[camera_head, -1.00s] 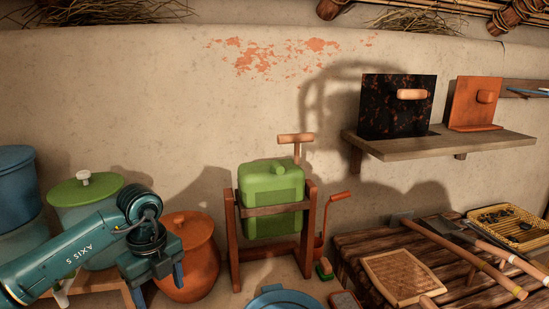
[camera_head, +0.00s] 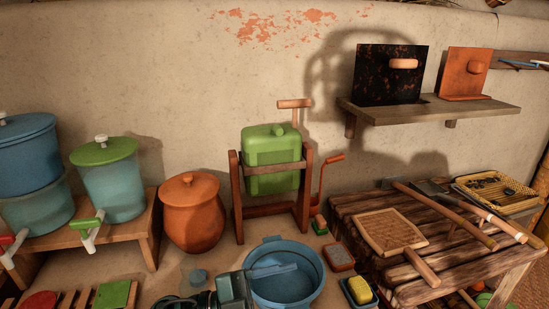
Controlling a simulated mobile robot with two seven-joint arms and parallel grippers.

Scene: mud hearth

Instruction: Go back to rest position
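The lower part of the view shows my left gripper (camera_head: 272,271), low at the bottom edge. Its dark teal body overlaps the left rim of a blue basin (camera_head: 318,285), and a bluish finger-like bar reaches right over the basin. Only one finger can be made out, so I cannot tell whether it is open or shut. Nothing is seen held in it. Most of the arm is out of frame. My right gripper is not in view.
A green can in a wooden frame (camera_head: 233,200) stands behind the basin. An orange pot (camera_head: 192,220) and lidded dispensers (camera_head: 110,185) are at left. A slatted table (camera_head: 400,280) with tools and a wall shelf (camera_head: 430,109) are at right. A yellow sponge (camera_head: 359,290) lies near the basin.

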